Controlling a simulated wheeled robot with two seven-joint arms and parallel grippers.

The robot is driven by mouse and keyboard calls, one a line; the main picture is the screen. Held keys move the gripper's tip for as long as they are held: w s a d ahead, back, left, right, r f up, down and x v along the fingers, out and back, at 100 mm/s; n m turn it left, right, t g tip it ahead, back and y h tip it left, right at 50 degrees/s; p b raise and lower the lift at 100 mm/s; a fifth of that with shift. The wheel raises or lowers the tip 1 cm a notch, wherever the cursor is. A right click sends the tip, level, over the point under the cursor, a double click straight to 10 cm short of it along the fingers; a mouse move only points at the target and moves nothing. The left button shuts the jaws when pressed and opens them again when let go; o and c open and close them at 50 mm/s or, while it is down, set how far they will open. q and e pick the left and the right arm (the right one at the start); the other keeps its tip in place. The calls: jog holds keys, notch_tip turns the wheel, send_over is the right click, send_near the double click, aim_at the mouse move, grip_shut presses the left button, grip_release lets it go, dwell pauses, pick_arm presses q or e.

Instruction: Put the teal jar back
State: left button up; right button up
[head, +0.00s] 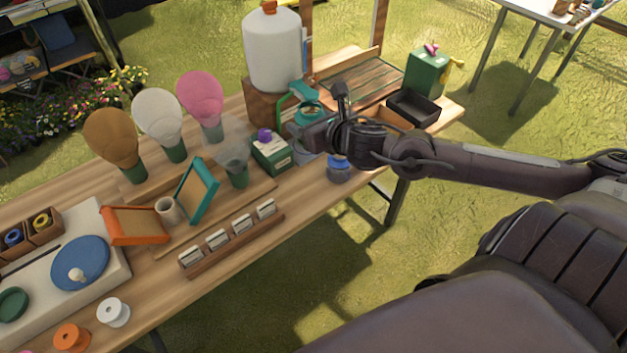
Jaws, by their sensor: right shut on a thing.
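The teal jar (308,112), a glass jar with a teal lid, is at the back half of the wooden table, just in front of the white water tank. My right gripper (322,132) reaches in from the right and is shut at the jar; its fingers and wrist hide part of the jar's body. I cannot tell whether the jar touches the table. My left gripper is not in view.
A blue-lidded jar (340,168) stands at the table's front edge, below my right wrist. A green box with a purple knob (270,152) is to the left. The white tank (273,52) stands behind. A black tray (413,110) and green box (427,72) are to the right.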

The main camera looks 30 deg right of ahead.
jog(key=shift+d+r+n+y, duration=0.15)
jog(key=shift+d+n+y, duration=0.2)
jog(key=shift+d, duration=0.25)
jog(key=shift+y+p, duration=0.25)
jog(key=shift+p, duration=0.05)
jog(key=shift+a+r+n, duration=0.2)
jog(key=shift+n, duration=0.15)
jog(key=shift+a+f+y, duration=0.1)
jog(key=shift+f+y, duration=0.05)
jog(key=shift+y, duration=0.15)
notch_tip(320, 180, down, 5)
jog(key=b, duration=0.3)
jog(key=shift+b, duration=0.3)
notch_tip(320, 180, down, 10)
jog(key=shift+f, duration=2.35)
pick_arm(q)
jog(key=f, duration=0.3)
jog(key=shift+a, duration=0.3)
